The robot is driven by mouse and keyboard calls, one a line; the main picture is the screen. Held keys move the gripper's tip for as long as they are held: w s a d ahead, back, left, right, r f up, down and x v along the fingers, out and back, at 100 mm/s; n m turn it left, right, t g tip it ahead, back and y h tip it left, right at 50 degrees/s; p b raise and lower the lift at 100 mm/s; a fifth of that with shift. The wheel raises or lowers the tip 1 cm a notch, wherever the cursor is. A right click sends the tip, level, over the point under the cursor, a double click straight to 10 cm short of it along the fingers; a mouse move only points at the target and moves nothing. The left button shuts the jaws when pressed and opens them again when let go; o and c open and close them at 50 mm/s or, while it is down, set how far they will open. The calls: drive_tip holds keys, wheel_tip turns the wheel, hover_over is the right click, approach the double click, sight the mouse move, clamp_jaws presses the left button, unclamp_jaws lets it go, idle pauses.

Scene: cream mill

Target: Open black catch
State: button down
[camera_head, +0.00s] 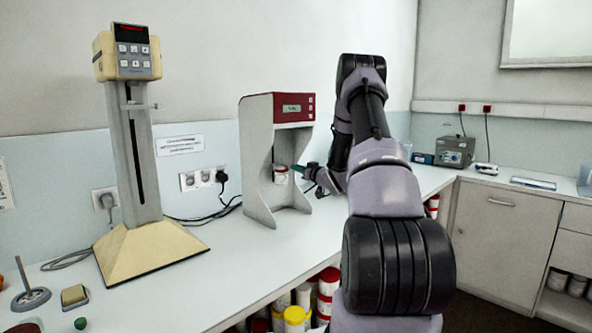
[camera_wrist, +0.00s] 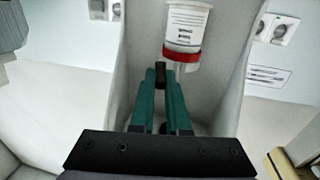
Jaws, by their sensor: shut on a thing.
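The black catch (camera_wrist: 161,70) shows in the wrist view as a small dark piece between my green fingertips, beside the jar's red ring. My gripper (camera_wrist: 161,78) is shut on it, with the two green fingers close together. A clear jar with a white label and red ring (camera_wrist: 188,28) is held inside the grey mill housing (camera_wrist: 225,70). In the head view my gripper (camera_head: 302,169) reaches into the mill (camera_head: 258,165) from the right, next to the jar (camera_head: 281,175). The catch is too small to make out there.
The mill's side walls flank my fingers closely. A cream stand device (camera_head: 140,150) with a keypad stands to the left on the white bench (camera_head: 230,260). Jars with coloured lids (camera_head: 295,316) sit under the bench edge. A grey box device (camera_head: 455,151) stands at the back right.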

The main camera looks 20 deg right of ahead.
drive_tip(key=shift+w+d+n+g+y, duration=0.1)
drive_tip(key=shift+d+n+g+y, duration=0.1)
drive_tip(key=shift+n+y, duration=0.45)
drive_tip(key=shift+d+n+g+y, duration=0.2)
drive_tip(key=shift+n+y, duration=0.15)
drive_tip(key=shift+y, duration=0.5)
drive_tip(key=c, duration=0.9)
unclamp_jaws()
drive_tip(key=v, duration=1)
drive_tip(key=shift+s+d, duration=0.2)
drive_tip(key=shift+s, duration=0.15)
drive_tip(key=shift+r, duration=0.1)
